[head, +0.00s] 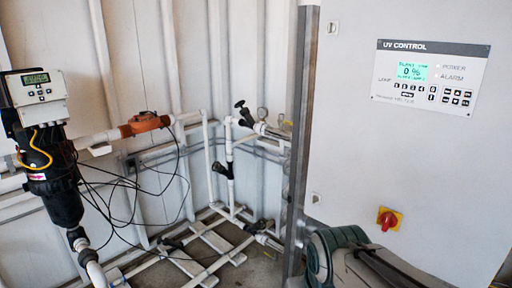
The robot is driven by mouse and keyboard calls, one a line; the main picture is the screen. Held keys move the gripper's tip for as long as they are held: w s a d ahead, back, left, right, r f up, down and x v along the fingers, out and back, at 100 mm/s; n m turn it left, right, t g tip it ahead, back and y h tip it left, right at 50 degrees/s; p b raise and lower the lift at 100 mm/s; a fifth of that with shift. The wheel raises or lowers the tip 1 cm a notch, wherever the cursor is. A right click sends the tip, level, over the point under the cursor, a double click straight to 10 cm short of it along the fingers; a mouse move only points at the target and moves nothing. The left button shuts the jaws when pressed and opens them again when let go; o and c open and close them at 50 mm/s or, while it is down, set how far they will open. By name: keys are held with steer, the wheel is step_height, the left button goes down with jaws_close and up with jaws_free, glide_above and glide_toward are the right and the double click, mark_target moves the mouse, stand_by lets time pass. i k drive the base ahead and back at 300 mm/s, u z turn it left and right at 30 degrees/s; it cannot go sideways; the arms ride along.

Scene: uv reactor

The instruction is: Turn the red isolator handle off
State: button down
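The red isolator handle (388,219) sits on a yellow square plate on the lower part of the light grey cabinet door (345,130). The handle appears to stand at a slight tilt, and its exact turn position is too small to read. Part of my arm shows at the bottom, below and to the left of the handle. No gripper fingers show, so I cannot see whether anything is held. Nothing covers the handle.
A UV control panel (430,76) with a lit display reading 0 % is high on the cabinet. A grey metal post (299,140) stands at the cabinet's left edge. White pipes (207,150) and a black dosing unit (50,170) with loose cables fill the left side.

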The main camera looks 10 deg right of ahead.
mark_target(388, 220)
steer(key=u, duration=1.75)
steer(key=k, duration=0.9)
steer(key=z, duration=1.15)
steer(key=i, duration=0.45)
